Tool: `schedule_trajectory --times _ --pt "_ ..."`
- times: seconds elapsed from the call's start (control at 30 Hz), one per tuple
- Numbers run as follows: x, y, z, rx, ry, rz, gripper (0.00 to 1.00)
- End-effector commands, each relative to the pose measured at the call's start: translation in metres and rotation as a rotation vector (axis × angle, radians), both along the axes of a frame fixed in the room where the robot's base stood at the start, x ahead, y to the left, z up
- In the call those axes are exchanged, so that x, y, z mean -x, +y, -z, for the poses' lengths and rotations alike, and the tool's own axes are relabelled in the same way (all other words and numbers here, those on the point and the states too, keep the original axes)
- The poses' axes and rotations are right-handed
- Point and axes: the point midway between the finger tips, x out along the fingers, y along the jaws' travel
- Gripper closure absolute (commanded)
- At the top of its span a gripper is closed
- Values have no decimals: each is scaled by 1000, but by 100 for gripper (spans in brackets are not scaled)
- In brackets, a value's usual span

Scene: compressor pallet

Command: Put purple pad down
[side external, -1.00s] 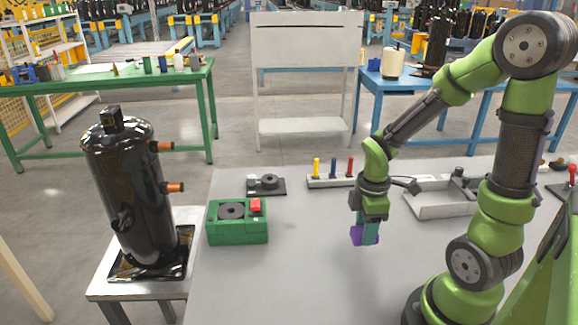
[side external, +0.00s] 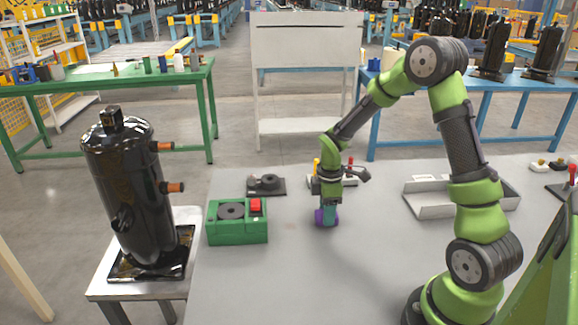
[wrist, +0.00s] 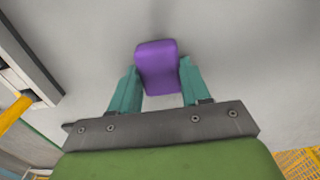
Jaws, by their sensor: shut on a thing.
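The purple pad (side external: 319,217) is between the teal fingers of my gripper (side external: 329,215), low over the grey table (side external: 290,285). In the wrist view the purple pad (wrist: 157,66) is a rounded block with a teal finger of my gripper (wrist: 157,88) on either side of it. My gripper is shut on the pad and points down. I cannot tell whether the underside of the pad touches the table.
A green box with a red button (side external: 238,222) stands left of my gripper. A black device (side external: 266,185) and a rack with coloured pegs (side external: 345,181) sit behind. A grey tray (side external: 440,205) lies to the right. The front middle of the table is clear.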

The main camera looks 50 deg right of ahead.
Motion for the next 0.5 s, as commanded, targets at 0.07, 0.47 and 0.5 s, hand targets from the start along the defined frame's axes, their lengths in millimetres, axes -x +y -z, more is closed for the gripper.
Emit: schedule_trajectory --times 0.07,0.47,0.5 --pt "0 0 1 1 -1 0 78" --pt "0 0 4 1 -2 -1 40" --pt "0 0 4 0 -1 -1 33"
